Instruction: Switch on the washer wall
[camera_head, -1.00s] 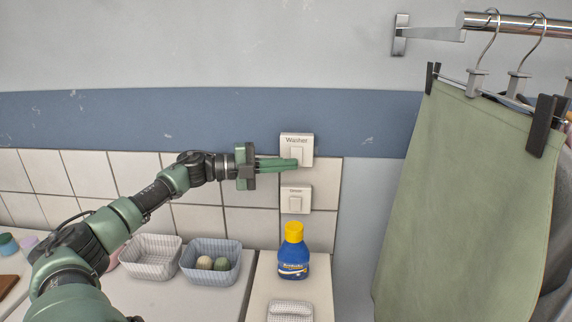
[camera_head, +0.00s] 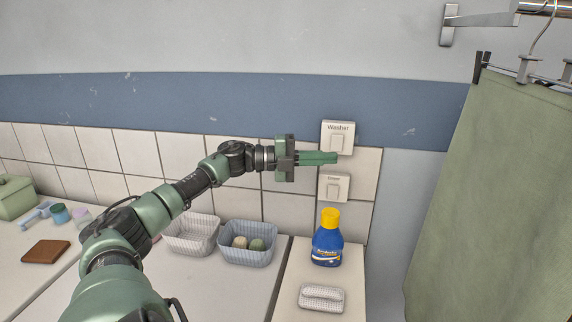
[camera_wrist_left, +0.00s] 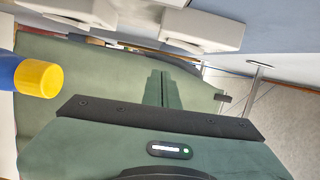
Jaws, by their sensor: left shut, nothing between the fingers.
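The white wall switch labelled Washer (camera_head: 338,138) is on the wall at the right end of the tiles, with a small square rocker. A second white switch (camera_head: 334,187) with a label too small to read sits just below it. My left gripper (camera_head: 334,157) is shut and empty, its fingertips over the lower edge of the Washer switch in the head view. I cannot tell whether they touch it. In the left wrist view the shut fingers (camera_wrist_left: 161,90) point ahead, and two white switch housings show at the top, clear of the fingers. My right gripper is not in view.
Two baskets, one grey-blue (camera_head: 248,257) with balls, sit left on the counter. A green cloth (camera_head: 480,200) hangs at the right.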

